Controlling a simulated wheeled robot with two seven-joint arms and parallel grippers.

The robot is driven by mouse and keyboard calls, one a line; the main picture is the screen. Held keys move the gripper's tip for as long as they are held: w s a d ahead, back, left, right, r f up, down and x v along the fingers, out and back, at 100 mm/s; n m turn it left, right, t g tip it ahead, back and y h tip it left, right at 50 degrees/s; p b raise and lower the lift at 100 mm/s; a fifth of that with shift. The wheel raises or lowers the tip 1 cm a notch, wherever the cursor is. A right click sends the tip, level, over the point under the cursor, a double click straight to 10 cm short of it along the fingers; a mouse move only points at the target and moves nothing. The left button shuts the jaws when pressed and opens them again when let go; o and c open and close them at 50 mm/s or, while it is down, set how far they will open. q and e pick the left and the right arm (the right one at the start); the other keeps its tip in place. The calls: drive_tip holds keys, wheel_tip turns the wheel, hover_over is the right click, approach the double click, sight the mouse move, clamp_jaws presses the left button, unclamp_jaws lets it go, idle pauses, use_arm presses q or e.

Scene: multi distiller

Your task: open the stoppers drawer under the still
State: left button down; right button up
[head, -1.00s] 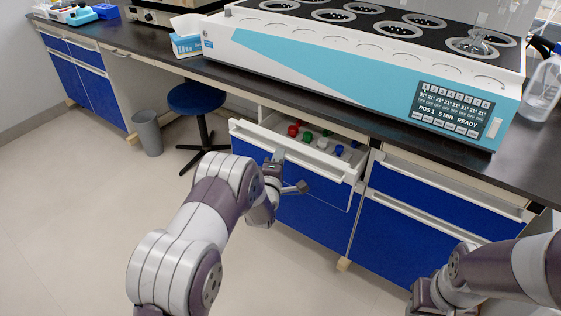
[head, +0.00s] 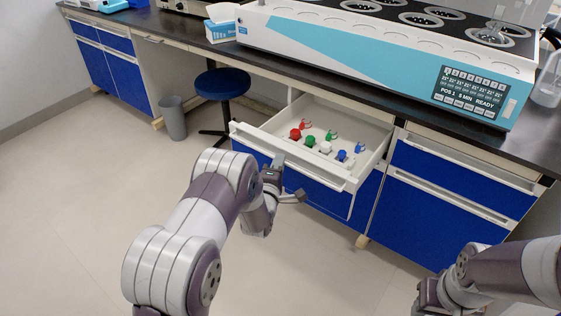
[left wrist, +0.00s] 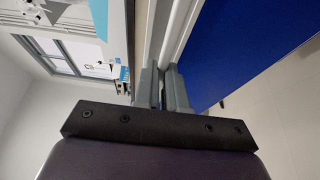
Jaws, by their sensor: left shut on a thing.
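The stoppers drawer (head: 268,140) under the still (head: 380,55) is pulled well out. Inside, a red stopper (head: 295,134), a green stopper (head: 310,141), a white stopper (head: 325,147) and a blue stopper (head: 342,155) stand in a row, with more small coloured pieces behind them. My left gripper (head: 276,163) is at the drawer's front edge. In the left wrist view its fingers (left wrist: 161,90) are shut on the drawer's white front rail (left wrist: 178,35). My right gripper (head: 428,298) is low at the right, well away from the drawer; its fingers are not clear.
A blue stool (head: 222,84) stands left of the drawer, with a grey bin (head: 173,118) further left. Closed blue drawers (head: 460,178) are to the right. The floor (head: 90,220) in front is clear.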

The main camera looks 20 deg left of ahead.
idle(0.3)
use_arm(q)
drive_tip(key=c, duration=1.2)
unclamp_jaws()
drive_tip(key=s+p, duration=0.2)
drive_tip(key=s, duration=1)
drive_tip(key=shift+s+d, duration=0.3)
drive_tip(key=shift+s, duration=0.05)
